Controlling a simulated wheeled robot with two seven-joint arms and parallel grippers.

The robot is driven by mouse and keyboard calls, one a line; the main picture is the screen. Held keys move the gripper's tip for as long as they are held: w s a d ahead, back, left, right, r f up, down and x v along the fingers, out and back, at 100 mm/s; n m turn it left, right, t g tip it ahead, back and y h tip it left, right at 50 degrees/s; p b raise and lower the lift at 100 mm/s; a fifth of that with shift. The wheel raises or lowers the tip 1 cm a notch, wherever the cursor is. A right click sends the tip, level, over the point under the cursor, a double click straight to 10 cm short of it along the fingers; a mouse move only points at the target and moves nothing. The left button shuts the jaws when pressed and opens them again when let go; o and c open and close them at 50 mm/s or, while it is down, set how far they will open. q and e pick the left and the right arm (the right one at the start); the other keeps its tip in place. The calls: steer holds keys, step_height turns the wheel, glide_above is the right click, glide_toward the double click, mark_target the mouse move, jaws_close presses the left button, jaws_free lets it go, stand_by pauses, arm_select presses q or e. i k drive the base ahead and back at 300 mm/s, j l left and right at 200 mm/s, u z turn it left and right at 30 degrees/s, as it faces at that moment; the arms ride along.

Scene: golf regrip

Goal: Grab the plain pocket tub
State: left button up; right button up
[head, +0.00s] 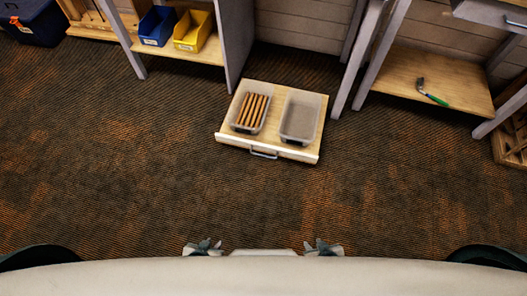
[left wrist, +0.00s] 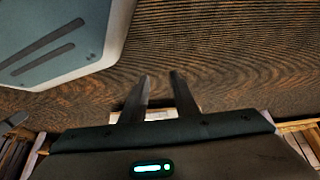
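Two clear grey tubs stand side by side on a pulled-out wooden drawer (head: 230,141) in the head view. The left tub (head: 250,107) holds several brown sticks. The right tub (head: 300,117) looks empty. I cannot tell from any label which is the plain pocket tub. My left gripper (head: 205,246) is at the bottom of the head view, well short of the drawer. In the left wrist view its two fingers (left wrist: 159,76) are apart with nothing between the tips. My right gripper (head: 323,246) is also at the bottom edge, away from the tubs, too small to read.
A blue bin (head: 158,27) and a yellow bin (head: 192,31) sit on a left shelf. A golf club with a green grip (head: 436,99) lies on the right shelf (head: 450,75). Grey posts flank the drawer. The carpet (head: 270,200) before it is clear.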

mark_target(298, 124)
steer(key=i+z, duration=0.3)
steer(key=i, duration=0.15)
steer(key=i+j+z, duration=0.1)
steer(key=i+z, duration=0.2)
steer(key=i, duration=0.2)
steer(key=i+j+z, duration=0.3)
steer(key=i, duration=0.15)
steer(key=l, duration=0.1)
